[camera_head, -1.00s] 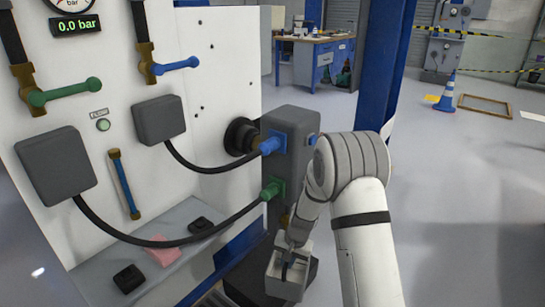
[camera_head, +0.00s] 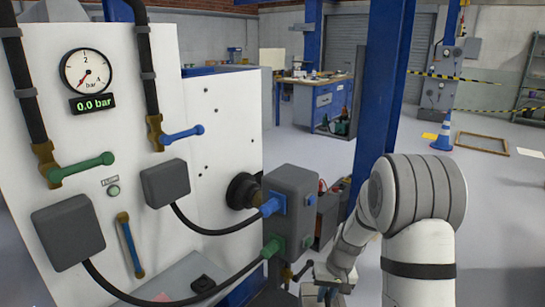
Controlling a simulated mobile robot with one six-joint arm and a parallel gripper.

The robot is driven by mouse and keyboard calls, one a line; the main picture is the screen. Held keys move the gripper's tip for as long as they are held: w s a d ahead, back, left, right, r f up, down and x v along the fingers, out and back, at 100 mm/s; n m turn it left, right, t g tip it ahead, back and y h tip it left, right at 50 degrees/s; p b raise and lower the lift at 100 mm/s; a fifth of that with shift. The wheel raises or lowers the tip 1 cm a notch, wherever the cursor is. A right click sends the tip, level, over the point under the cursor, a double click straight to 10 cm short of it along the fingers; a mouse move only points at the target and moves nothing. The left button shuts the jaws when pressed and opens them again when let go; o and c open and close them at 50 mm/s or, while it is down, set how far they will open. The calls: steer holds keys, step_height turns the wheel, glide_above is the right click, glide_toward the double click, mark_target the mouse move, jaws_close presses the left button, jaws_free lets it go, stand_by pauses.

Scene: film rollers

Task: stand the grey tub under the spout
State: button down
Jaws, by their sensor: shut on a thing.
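My gripper (camera_head: 330,281) is at the bottom edge of the head view, below and right of the grey pump-like block. It is shut on the grey tub (camera_head: 310,297), a pale grey box of which only the upper part shows; the bottom edge of the picture cuts off the rest. Its floor and contents cannot be seen. A small brass and dark fitting (camera_head: 287,273) shows under the block, left of the tub. It may belong to the spout, but the spout's mouth cannot be made out.
The grey block (camera_head: 291,205) carries a blue and a green hose coupling. Black hoses run from it to the white panel (camera_head: 222,110), whose gauge display (camera_head: 93,103) reads 0.0 bar. A blue post (camera_head: 380,90) stands behind my arm. Open floor lies to the right.

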steer(key=r+p, duration=0.1)
steer(key=p, duration=0.1)
steer(key=r+p, duration=0.3)
steer(key=shift+s+r+p, duration=0.15)
steer(key=shift+s+p, duration=0.25)
steer(key=r+p, duration=0.1)
steer(key=p, duration=0.3)
steer(key=shift+s+r, duration=0.4)
steer(key=shift+f, duration=0.1)
